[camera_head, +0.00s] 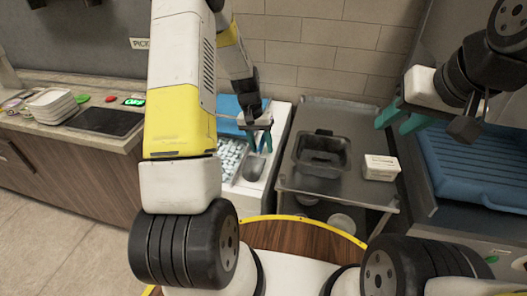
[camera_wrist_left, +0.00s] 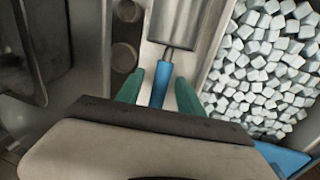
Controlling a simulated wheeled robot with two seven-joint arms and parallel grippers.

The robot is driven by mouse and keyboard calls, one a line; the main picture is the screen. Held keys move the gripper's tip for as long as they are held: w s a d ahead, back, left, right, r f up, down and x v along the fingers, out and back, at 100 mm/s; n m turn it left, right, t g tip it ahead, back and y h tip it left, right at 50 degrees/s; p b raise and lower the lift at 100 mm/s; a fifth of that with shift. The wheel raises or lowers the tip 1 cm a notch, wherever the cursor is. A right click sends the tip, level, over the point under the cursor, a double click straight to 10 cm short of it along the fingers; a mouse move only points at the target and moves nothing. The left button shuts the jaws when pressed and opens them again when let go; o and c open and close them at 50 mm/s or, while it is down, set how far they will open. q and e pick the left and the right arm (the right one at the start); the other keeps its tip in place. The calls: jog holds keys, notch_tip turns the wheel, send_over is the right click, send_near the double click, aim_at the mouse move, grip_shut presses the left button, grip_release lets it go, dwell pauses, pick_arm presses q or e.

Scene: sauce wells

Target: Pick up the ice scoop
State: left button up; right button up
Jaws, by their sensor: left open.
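The ice scoop, with a metal bowl (camera_head: 254,168) and a blue handle, lies in a narrow side compartment of the white ice bin. In the left wrist view its bowl (camera_wrist_left: 174,22) is at the top and its blue handle (camera_wrist_left: 160,86) points down toward me. My left gripper (camera_head: 258,138) is above the handle end; in the left wrist view its green fingers (camera_wrist_left: 160,95) are apart, one on each side of the handle. Whether they touch it I cannot tell. My right gripper (camera_head: 400,119) is raised at the right, fingers apart and empty, far from the scoop.
Ice cubes (camera_wrist_left: 265,65) fill the compartment beside the scoop. A blue lid (camera_head: 229,108) is behind. To the right, a metal cart (camera_head: 337,188) holds a black pan (camera_head: 320,155) and a white box (camera_head: 381,167). A counter (camera_head: 60,135) with stacked containers stands at left.

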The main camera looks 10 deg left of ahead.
pick_arm(q)
grip_shut()
jog(key=shift+r, duration=0.15)
